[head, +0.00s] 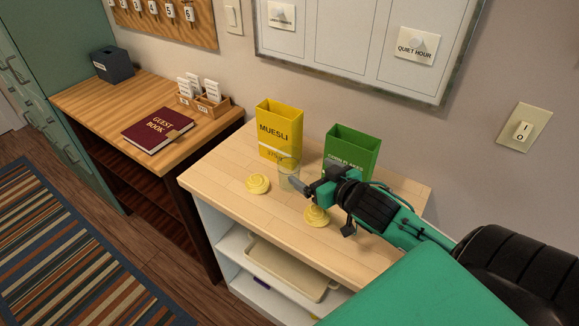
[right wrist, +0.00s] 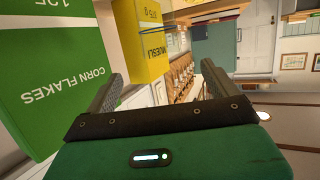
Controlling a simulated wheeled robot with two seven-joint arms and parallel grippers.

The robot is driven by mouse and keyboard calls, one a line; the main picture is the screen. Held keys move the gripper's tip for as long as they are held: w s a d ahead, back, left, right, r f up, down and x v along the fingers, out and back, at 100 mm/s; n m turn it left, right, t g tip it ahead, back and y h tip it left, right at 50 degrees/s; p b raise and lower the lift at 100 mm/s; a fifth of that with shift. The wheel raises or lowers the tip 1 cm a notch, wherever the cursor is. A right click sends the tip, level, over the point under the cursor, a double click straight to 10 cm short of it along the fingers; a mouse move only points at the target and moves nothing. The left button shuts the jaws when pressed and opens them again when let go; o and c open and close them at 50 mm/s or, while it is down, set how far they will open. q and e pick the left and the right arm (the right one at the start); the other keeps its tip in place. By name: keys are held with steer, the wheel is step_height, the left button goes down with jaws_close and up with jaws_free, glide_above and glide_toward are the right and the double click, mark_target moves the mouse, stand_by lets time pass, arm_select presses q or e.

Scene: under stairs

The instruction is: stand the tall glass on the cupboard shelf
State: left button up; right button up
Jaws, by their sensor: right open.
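The tall glass (head: 287,170) is clear and stands upright on the pale worktop, in front of the yellow muesli box. My right gripper (head: 301,186) is open, with its fingertips at the right side of the glass in the head view. I cannot tell whether they touch it or reach around it. In the right wrist view the jaws (right wrist: 163,78) are spread, and I cannot make out the glass between them. The white cupboard (head: 232,247) under the worktop is open at the front, and its shelf carries a beige tray (head: 285,270). My left gripper is not in view.
The muesli box (head: 280,128) and green corn flakes box (head: 352,151) stand behind the glass. Rounded yellow items (head: 258,184) lie on the worktop, one just beneath my right gripper. A wooden desk with a guest book (head: 158,130) stands to the left.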

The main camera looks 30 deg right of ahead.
mark_target(297, 162)
steer(key=x, duration=0.2)
steer(key=shift+w, duration=0.35)
steer(key=x, duration=0.2)
steer(key=shift+w+d+f+p, duration=0.1)
steer(key=shift+w+f+p, duration=0.05)
steer(key=shift+w+p, duration=0.2)
steer(key=shift+w+f, duration=0.1)
steer(key=shift+w, duration=0.45)
steer(key=shift+w+f+p, duration=0.1)
steer(key=shift+w+p, duration=0.15)
steer(key=shift+p, duration=0.1)
steer(key=p+x, duration=0.1)
steer(key=x, duration=0.3)
steer(key=shift+a, duration=0.2)
steer(key=shift+w+f+p, duration=0.25)
steer(key=shift+p, duration=0.05)
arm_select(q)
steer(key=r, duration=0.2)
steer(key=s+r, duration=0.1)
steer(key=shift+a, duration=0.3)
